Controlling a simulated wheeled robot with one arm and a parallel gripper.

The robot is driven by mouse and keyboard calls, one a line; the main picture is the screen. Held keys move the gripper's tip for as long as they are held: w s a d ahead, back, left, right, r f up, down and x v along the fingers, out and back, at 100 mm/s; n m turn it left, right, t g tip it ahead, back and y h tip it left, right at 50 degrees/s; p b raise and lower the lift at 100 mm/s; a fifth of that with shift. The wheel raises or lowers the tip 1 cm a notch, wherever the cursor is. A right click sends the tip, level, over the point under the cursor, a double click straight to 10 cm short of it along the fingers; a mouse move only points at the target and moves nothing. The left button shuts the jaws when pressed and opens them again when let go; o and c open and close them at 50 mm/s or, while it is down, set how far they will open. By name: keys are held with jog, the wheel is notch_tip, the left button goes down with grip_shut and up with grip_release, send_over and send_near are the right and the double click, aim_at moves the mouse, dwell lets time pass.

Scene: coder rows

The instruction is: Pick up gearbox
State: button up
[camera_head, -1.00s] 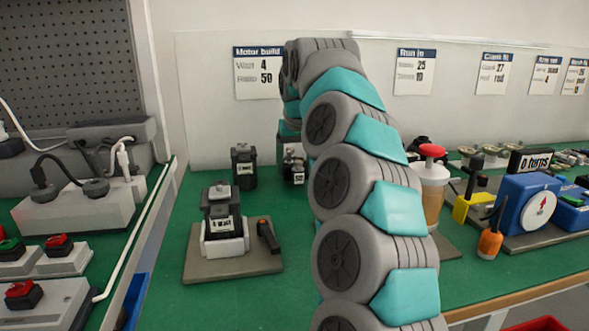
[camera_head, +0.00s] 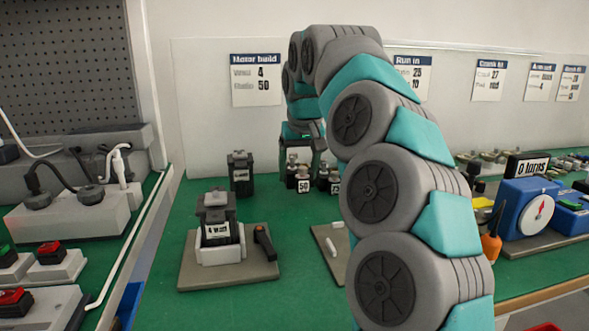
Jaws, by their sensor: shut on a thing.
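Small dark gearboxes with silvery tops stand on the green bench below the notice board. My gripper (camera_head: 301,156) points down among them, with dark fingers on either side of a gearbox labelled 50 (camera_head: 303,181). It is shut on that gearbox, which still appears at bench height; any gap beneath it cannot be told. Another gearbox (camera_head: 335,183) stands just to the right, partly hidden by my arm. A dark motor marked 4 Watt (camera_head: 217,229) sits upright in a white holder (camera_head: 220,254) on a grey plate at the left.
A black motor (camera_head: 241,175) stands left of my gripper. The plate carries a black lever with an orange tip (camera_head: 264,241). A blue counter unit (camera_head: 524,205) is at the right. The Motor build sign (camera_head: 256,80) reads 4 and 50.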

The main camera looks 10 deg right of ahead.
jog(key=s, duration=0.7)
jog(key=s+d+r+b, duration=0.1)
jog(key=s, duration=0.2)
jog(key=shift+s+d, duration=0.1)
jog(key=shift+s, duration=0.25)
